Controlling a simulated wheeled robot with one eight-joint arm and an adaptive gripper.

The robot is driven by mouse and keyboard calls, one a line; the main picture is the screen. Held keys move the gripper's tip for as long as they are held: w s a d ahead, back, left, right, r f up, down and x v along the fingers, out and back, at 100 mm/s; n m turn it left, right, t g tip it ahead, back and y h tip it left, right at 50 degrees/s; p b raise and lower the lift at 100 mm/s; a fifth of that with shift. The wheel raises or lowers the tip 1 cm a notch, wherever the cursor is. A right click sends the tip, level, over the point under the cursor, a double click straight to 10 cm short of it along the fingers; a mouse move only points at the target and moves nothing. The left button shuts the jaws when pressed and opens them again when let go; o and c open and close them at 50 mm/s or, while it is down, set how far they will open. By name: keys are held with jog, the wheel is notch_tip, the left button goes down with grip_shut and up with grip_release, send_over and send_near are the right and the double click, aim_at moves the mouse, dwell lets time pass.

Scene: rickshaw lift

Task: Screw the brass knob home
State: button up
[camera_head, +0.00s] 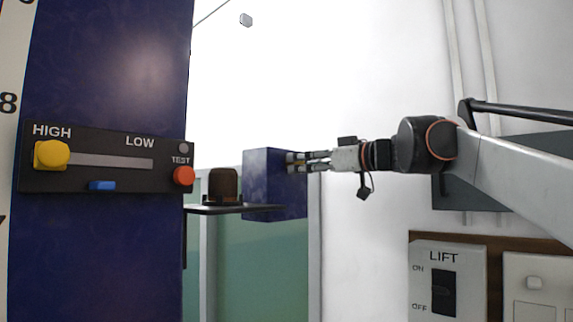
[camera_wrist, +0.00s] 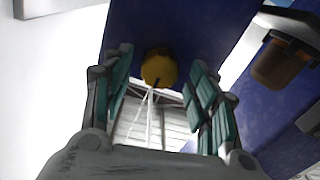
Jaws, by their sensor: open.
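The brass knob (camera_wrist: 158,68) is round and yellow-gold with a dark mark on its face. In the wrist view it sits in front of a dark blue surface, between the tips of my open gripper (camera_wrist: 161,62). Gaps show on both sides of the knob, so the fingers look clear of it. In the head view my gripper (camera_head: 299,162) reaches left to the right side of a blue box (camera_head: 270,185). There the fingers hide most or all of the knob. How far the knob is screwed in cannot be seen.
A blue column with a control panel (camera_head: 120,178) stands at left, with a yellow knob (camera_head: 52,155) and red TEST button (camera_head: 183,175). A brown cylinder (camera_head: 223,186) stands on a dark shelf (camera_head: 205,209) beside the box. A LIFT switch (camera_head: 444,293) is at lower right.

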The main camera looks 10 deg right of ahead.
jog(key=shift+s+d, duration=0.1)
jog(key=c, duration=1.1)
